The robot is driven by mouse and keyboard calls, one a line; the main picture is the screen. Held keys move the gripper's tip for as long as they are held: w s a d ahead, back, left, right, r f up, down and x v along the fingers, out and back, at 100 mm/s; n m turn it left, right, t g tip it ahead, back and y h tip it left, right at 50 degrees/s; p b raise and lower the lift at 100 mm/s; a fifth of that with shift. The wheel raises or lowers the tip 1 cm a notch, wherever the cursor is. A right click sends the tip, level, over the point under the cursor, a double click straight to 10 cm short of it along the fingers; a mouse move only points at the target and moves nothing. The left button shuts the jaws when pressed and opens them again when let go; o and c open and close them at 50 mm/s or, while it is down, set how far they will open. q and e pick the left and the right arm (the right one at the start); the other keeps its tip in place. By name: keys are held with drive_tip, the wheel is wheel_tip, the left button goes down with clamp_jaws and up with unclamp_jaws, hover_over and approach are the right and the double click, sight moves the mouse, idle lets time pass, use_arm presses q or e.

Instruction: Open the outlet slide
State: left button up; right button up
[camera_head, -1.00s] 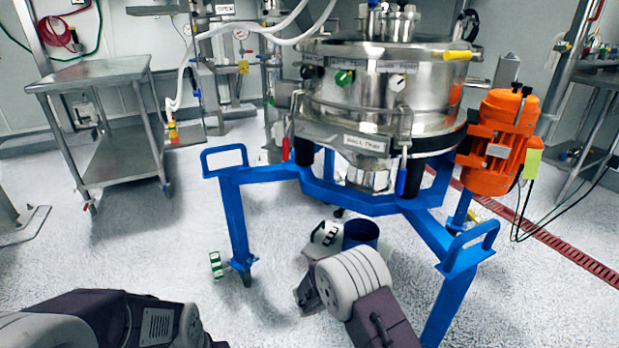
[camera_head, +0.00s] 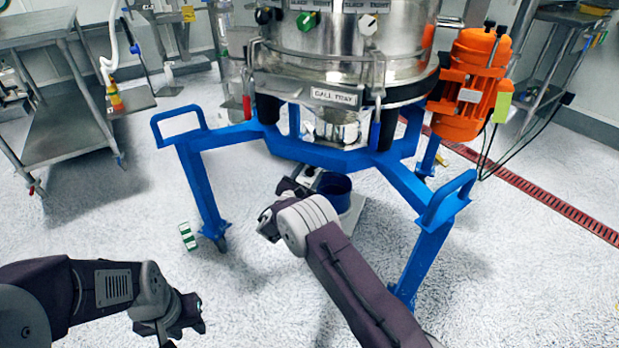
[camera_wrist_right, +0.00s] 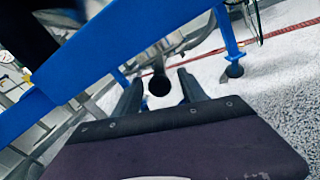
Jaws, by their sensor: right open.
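The steel sifter (camera_head: 330,75) stands on a blue frame (camera_head: 330,158). Its outlet (camera_head: 337,130) hangs below, in the middle of the frame. The slide itself cannot be made out clearly in the head view. My right gripper (camera_head: 290,188) is under the front of the frame, partly hidden by my wrist. In the right wrist view its two fingers (camera_wrist_right: 160,92) are apart. A dark round knob (camera_wrist_right: 160,85) shows between them, seemingly ungripped; contact cannot be told. My left gripper (camera_head: 192,318) is low at the left, away from the sifter, its jaws unclear.
A blue container (camera_head: 333,190) stands on the floor below the outlet. An orange motor (camera_head: 472,85) is on the sifter's right side. A steel cart (camera_head: 75,130) stands at the left. A green-and-white item (camera_head: 188,236) is by the frame's left leg.

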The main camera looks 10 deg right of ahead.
drive_tip(key=shift+w+d, duration=0.1)
drive_tip(key=shift+w, duration=0.05)
clamp_jaws()
idle(1.4)
